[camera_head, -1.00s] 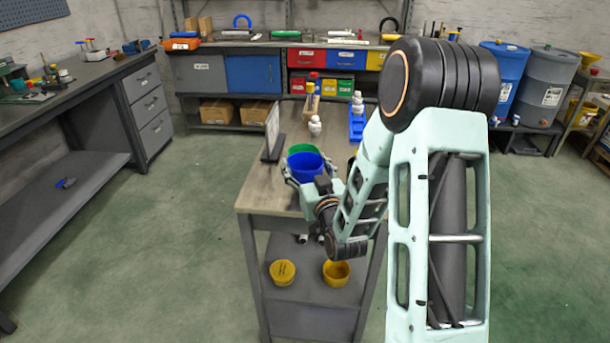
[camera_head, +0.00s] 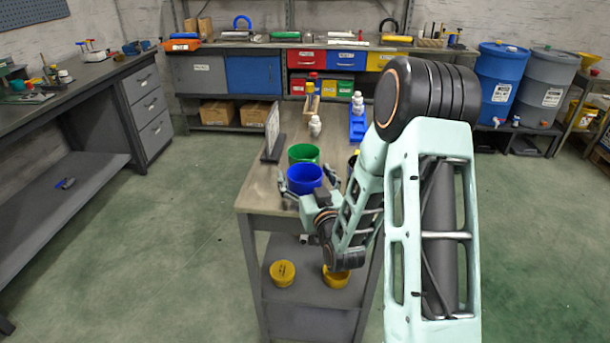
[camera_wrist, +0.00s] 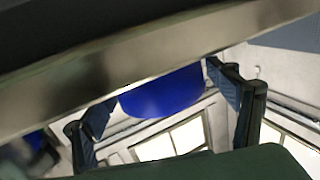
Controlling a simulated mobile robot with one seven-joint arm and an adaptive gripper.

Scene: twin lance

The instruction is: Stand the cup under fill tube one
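A blue cup (camera_head: 305,182) is upright near the front edge of the worktable. My gripper (camera_head: 308,184) has a finger on each side of it. In the wrist view, my gripper (camera_wrist: 161,80) has both fingertips at the sides of the blue cup (camera_wrist: 163,95), with no clear gap. Part of the cup is hidden there behind a grey-brown band. I cannot tell whether the cup rests on the tabletop. A green cup (camera_head: 303,151) is just behind the blue one. I cannot make out fill tube one.
The worktable (camera_head: 265,190) also carries an upright panel (camera_head: 272,133), a white bottle (camera_head: 315,127) and a blue holder (camera_head: 358,126). My arm hides its right side. Yellow cups (camera_head: 283,273) sit on its lower shelf. Open floor lies to the left.

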